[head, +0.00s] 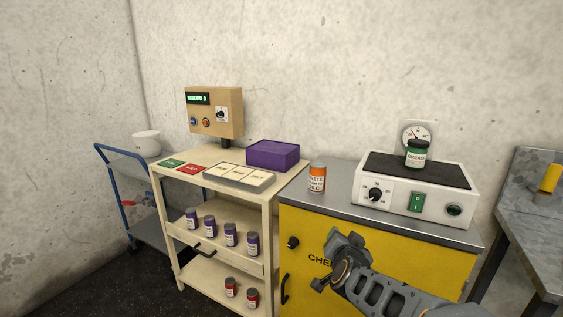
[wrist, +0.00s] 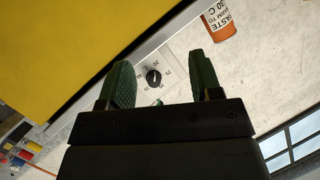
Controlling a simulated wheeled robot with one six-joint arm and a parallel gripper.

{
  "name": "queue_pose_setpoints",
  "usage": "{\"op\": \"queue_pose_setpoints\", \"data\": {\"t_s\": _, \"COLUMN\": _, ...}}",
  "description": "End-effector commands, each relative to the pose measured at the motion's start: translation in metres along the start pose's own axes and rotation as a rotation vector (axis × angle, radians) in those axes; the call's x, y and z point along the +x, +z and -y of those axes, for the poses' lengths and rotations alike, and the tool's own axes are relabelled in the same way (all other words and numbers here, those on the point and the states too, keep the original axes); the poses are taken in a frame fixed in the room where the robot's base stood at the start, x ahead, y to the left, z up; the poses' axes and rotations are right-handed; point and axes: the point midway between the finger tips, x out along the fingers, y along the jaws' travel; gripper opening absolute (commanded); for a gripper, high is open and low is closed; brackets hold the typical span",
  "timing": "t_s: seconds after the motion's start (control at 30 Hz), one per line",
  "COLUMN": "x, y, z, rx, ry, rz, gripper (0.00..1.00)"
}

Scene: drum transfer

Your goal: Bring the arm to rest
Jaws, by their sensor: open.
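My gripper (head: 330,262) is at the lower middle of the head view, in front of the yellow cabinet's face. In the wrist view its two green fingers (wrist: 163,78) stand apart with nothing between them. The knob (wrist: 153,77) of the white device shows beyond the gap. My arm reaches in from the lower right of the head view and hides part of the yellow cabinet (head: 318,228).
An orange jar (head: 317,178) stands on the cabinet's grey top. A green jar (head: 416,154) stands on the white device (head: 398,205). Left are a cream cart (head: 270,237) with several purple jars, two red jars and a purple box (head: 273,154). A grey table (head: 528,232) stands right.

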Motion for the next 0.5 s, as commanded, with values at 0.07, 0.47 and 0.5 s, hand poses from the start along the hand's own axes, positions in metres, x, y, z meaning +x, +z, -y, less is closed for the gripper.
{"op": "queue_pose_setpoints", "data": {"t_s": 0.07, "x": -0.014, "y": 0.023, "z": 0.010, "rx": -0.075, "ry": -0.045, "rz": 0.198, "gripper": 0.59}}
{"op": "queue_pose_setpoints", "data": {"t_s": 0.47, "x": -0.175, "y": 0.017, "z": -0.012, "rx": -0.536, "ry": 0.055, "rz": 1.010, "gripper": 0.59}}
{"op": "queue_pose_setpoints", "data": {"t_s": 0.5, "x": -0.187, "y": 0.007, "z": -0.015, "rx": -0.566, "ry": 0.078, "rz": 1.035, "gripper": 0.59}}
